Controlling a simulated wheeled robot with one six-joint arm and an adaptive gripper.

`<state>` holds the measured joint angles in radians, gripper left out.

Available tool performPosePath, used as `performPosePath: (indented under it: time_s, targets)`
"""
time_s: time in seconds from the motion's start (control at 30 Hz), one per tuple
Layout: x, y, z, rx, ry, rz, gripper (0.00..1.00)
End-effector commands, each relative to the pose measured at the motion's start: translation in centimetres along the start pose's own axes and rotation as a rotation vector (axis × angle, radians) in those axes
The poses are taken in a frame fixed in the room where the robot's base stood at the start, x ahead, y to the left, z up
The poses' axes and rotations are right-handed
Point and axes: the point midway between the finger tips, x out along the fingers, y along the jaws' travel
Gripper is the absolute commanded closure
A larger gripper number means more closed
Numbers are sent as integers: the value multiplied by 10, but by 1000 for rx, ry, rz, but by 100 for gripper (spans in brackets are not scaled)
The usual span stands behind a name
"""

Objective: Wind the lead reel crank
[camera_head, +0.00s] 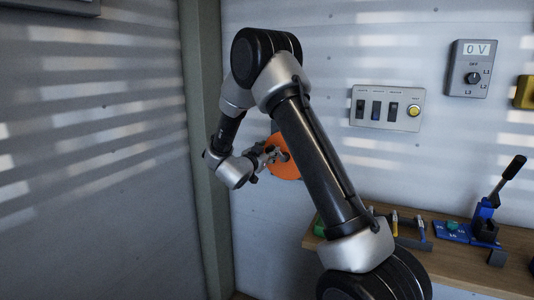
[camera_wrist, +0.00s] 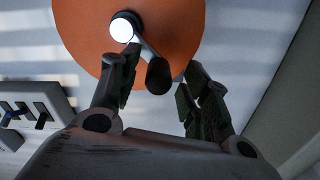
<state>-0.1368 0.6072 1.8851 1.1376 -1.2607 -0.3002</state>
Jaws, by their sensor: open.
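The lead reel is an orange disc (camera_head: 284,168) on the wall, partly hidden behind my arm in the head view. It also fills the upper middle of the wrist view (camera_wrist: 80,30), with a bright white hub (camera_wrist: 121,29). A crank arm (camera_wrist: 148,50) runs from the hub down to the right and ends in a dark knob (camera_wrist: 158,76). My gripper (camera_wrist: 163,75) is open, with one finger on each side of the knob in the wrist view. I cannot tell whether either finger touches it. In the head view my gripper (camera_head: 268,156) is in front of the disc.
A switch panel (camera_head: 386,108) with a yellow button and a voltage selector box (camera_head: 470,69) are on the wall to the right. A wooden bench (camera_head: 450,262) below carries tools and a blue-based lever (camera_head: 486,215). A green post (camera_head: 204,120) stands left of the reel.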

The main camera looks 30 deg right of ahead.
Motion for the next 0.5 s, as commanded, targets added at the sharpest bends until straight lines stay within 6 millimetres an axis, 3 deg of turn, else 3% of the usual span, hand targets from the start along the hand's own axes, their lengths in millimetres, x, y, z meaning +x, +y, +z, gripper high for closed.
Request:
performPosePath:
  time_s: [0.5]
  targets:
    - [-49, 0, 0, 0, -1, -1, 54]
